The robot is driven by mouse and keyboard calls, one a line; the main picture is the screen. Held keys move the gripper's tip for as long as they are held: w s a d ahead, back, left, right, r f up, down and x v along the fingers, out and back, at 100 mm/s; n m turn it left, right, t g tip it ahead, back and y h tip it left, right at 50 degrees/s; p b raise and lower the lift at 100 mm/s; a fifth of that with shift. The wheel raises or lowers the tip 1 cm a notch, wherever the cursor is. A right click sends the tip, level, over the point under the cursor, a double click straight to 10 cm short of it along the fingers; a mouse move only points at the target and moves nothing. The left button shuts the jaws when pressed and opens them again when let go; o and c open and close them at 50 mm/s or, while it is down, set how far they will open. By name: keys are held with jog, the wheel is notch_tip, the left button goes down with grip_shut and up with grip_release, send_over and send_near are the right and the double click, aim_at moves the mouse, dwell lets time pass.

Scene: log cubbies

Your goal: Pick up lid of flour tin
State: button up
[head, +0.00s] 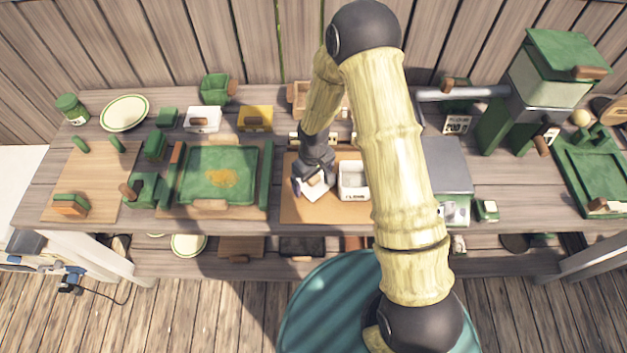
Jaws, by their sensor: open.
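The flour tin (354,194) is a white open box with a dark label on its front. It stands on a tan board on the bench, right of my gripper. The white square lid (314,194) lies turned at an angle on the board, left of the tin and apart from it. A small brown knob shows on the lid. My gripper (312,181) points down right over the lid and is open, with its fingers close to the knob. The gripper hides the back of the lid, and I cannot tell whether the fingers touch it.
A green tray (222,160) with orange crumbs sits left of the tan board (295,212). A white box (203,119) and a yellow box (256,118) stand behind that tray. A grey-topped box (447,165) stands to the right, partly behind my arm. The board's front strip is clear.

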dwell(0.3)
jog(key=c, duration=0.8)
jog(key=shift+r, duration=0.15)
notch_tip(320, 180, up, 10)
jog(key=shift+f+b, duration=0.1)
jog(key=shift+b, duration=0.8)
jog(key=shift+a+f, duration=0.1)
